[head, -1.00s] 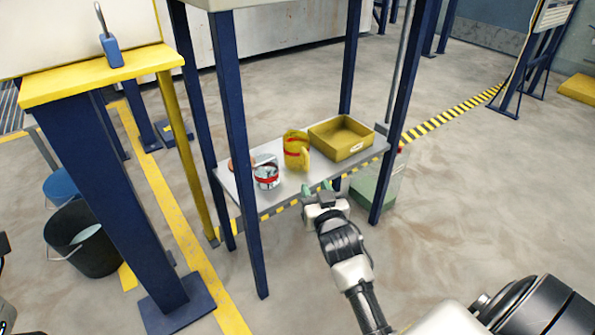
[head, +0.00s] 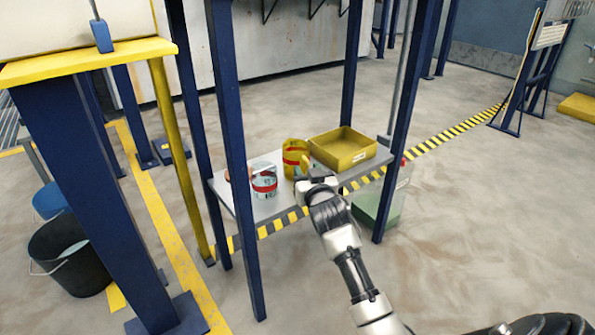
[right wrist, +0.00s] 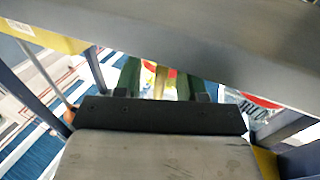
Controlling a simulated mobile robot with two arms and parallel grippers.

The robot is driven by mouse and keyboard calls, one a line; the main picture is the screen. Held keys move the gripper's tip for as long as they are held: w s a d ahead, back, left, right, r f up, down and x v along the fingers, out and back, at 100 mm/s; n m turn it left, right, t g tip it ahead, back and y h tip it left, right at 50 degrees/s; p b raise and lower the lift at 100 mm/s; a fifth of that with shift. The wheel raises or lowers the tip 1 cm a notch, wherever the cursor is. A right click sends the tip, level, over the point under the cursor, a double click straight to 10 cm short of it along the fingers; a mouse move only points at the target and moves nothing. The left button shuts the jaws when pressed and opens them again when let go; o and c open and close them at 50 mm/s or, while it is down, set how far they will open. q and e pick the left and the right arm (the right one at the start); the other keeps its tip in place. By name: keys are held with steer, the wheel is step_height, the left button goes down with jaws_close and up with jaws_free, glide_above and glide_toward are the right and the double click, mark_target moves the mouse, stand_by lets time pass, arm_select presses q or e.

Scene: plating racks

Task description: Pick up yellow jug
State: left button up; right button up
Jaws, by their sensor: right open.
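The yellow jug (head: 292,159) with a red band stands upright on the grey shelf (head: 262,208) of the rack in the head view. Its handle is on its right side. My right gripper (head: 305,181) is at the shelf's front edge, just in front of the jug, and covers its lower right part. In the right wrist view the green fingers (right wrist: 157,80) are apart, with part of the yellow jug (right wrist: 163,76) showing between them. I cannot tell whether the fingers touch it. My left gripper is not in view.
A yellow tray (head: 342,160) stands right of the jug. Blue rack posts (head: 228,120) flank the shelf. A greenish clear bin (head: 380,211) is below right.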

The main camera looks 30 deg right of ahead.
jaws_close()
stand_by(0.4)
